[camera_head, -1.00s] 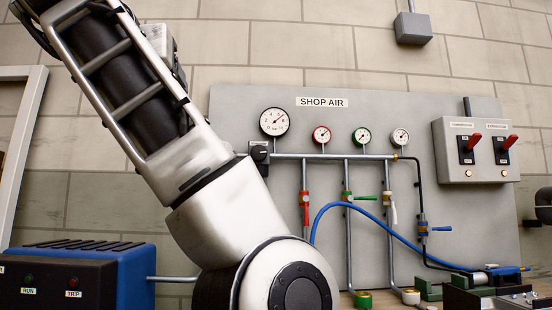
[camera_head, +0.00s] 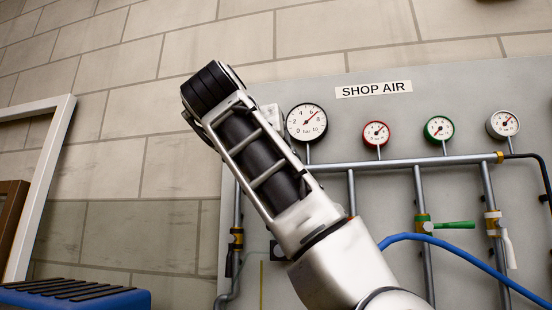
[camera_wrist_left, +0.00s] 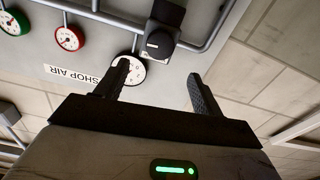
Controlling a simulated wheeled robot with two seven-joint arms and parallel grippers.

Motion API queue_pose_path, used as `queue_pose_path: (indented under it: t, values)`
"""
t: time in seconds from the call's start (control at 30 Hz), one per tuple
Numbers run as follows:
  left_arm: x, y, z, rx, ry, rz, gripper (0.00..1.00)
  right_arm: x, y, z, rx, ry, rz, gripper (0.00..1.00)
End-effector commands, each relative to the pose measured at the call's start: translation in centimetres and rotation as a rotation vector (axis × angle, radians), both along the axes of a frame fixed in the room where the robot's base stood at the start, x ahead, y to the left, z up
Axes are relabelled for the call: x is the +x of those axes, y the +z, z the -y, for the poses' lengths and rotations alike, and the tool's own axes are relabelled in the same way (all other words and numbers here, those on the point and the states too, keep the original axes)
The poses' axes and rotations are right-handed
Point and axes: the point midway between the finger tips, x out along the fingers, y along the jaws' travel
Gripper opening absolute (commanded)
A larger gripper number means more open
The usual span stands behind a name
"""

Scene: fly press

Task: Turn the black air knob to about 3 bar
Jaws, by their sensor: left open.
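In the left wrist view, where the scene appears upside down, the black air knob (camera_wrist_left: 158,42) sits on a dark regulator body on the grey panel. My left gripper (camera_wrist_left: 158,70) is open and empty, its two fingers apart. The knob shows beyond the gap between the fingertips, with no visible contact. In the head view my left arm hides the knob and the gripper. The large white bar gauge (camera_head: 307,122) has its red needle pointing up and right, around 6 to 8. One finger partly covers that gauge in the wrist view (camera_wrist_left: 134,74). My right gripper is out of view.
Small red (camera_head: 376,133), green (camera_head: 439,129) and grey (camera_head: 503,124) gauges stand above the horizontal pipe (camera_head: 400,163). A green valve lever (camera_head: 455,225) and a blue hose (camera_head: 450,248) lie to the right. A blue machine (camera_head: 75,297) is at lower left.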

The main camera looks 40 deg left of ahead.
Motion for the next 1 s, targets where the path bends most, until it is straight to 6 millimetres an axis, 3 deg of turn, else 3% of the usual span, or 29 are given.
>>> queue_pose_path:
  t: [0.2,0.4,0.87,1.0]
  values:
    - [4.2,0.1,-2.3,0.000,0.000,-0.004,0.68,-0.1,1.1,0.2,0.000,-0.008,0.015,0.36]
    - [6.7,0.1,-3.7,0.000,0.000,-0.001,0.68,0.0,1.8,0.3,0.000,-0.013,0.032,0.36]
    - [7.8,0.0,-4.3,0.000,0.000,0.001,0.68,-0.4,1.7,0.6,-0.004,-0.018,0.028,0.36]
    - [7.8,0.0,-4.3,0.000,0.000,0.001,0.29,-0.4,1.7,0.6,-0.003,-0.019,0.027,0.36]
